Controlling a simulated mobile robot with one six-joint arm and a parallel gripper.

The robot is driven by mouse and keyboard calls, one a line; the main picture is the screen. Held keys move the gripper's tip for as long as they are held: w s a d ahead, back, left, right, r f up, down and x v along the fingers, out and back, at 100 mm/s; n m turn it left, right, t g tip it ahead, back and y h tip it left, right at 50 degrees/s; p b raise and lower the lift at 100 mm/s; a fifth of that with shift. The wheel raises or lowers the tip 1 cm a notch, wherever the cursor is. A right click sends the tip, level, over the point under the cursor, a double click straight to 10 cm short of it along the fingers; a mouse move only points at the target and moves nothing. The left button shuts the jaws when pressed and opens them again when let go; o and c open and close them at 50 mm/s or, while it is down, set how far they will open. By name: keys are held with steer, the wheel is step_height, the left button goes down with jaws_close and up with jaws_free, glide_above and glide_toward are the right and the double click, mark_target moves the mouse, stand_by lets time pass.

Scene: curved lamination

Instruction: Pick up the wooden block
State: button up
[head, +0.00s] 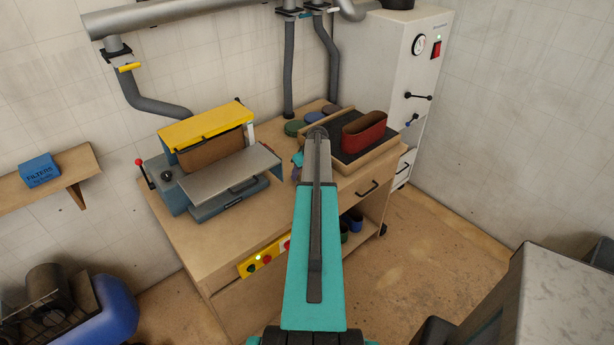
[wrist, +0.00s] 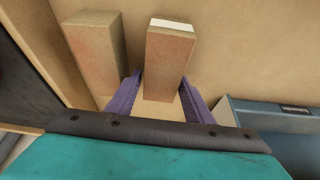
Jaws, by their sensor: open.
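Two brown blocks lie side by side on the wooden bench top in the wrist view. One block (wrist: 170,58) has a pale strip at its far end and reaches between the fingers of my gripper (wrist: 161,82). The other, plain brown block (wrist: 94,48) lies to its left, outside the left finger. Both have a similar wood-like brown surface, and I cannot tell for sure which is the wooden block. My gripper's purple fingers are open, one on each side of the pale-ended block; contact is not clear. In the head view my arm hides both blocks.
A tray (head: 391,160) with a red sanding belt (head: 364,133) stands right of my arm. A grey and yellow sanding machine (head: 225,174) stands to the left on the bench (head: 212,247). Round discs (head: 294,127) lie behind. The tray's edge is close left of the blocks.

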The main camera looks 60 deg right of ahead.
steer(key=shift+c, duration=0.2)
stand_by(0.4)
steer(key=c, duration=0.8)
